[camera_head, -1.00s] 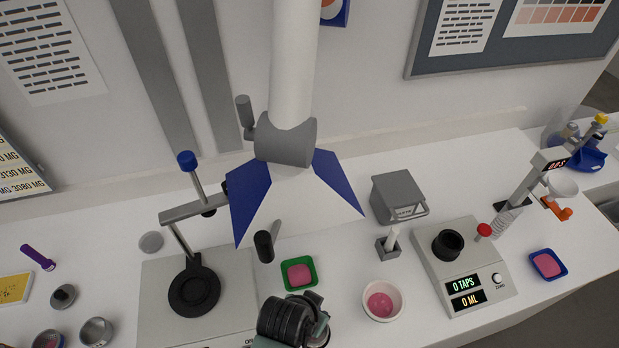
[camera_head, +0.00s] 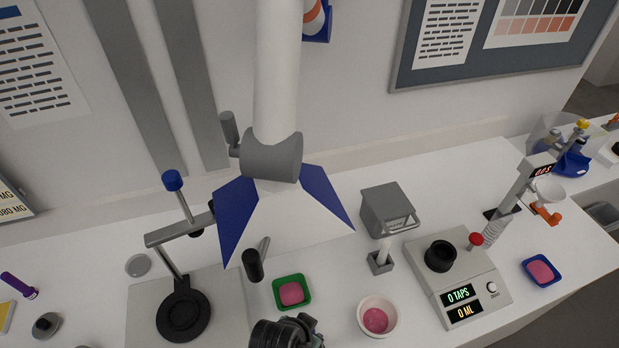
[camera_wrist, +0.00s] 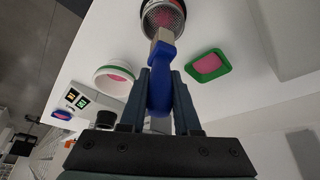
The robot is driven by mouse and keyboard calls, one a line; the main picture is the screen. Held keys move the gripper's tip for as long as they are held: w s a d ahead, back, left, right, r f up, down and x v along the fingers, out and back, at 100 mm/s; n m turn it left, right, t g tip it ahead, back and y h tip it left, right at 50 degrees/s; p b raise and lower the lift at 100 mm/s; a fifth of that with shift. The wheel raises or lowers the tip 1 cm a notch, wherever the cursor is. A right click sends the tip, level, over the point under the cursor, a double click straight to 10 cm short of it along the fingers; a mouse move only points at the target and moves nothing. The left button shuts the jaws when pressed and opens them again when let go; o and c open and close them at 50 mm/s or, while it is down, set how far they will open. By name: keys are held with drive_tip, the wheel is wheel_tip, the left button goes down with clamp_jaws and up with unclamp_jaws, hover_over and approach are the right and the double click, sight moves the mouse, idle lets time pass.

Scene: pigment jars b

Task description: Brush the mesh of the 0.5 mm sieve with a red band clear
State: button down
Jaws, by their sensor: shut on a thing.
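My gripper (camera_wrist: 160,82) is shut on the blue handle of a brush (camera_wrist: 161,62) in the wrist view. The brush's pale head points up the picture to a round metal sieve (camera_wrist: 163,14) at the top edge. Pink shows in the sieve, which is partly cut off. The brush tip overlaps the sieve's near edge; I cannot tell whether it touches the mesh. I cannot make out the sieve's band or size marking clearly. In the head view only my dark wrist shows at the bottom edge; the brush and that sieve are not visible there.
A green tray (camera_head: 278,304) with pink powder and a white bowl (camera_head: 391,321) with pink powder stand near my arm. A tap device (camera_head: 450,275) and a grey box (camera_head: 388,208) are to the right. A stand (camera_head: 184,316) is left. A blue-and-white hood (camera_head: 285,220) hangs above.

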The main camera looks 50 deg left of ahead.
drive_tip(key=shift+f+b, duration=1.5)
drive_tip(key=shift+f, duration=1.1)
drive_tip(key=shift+f+b, duration=0.3)
drive_tip(key=shift+f, duration=0.15)
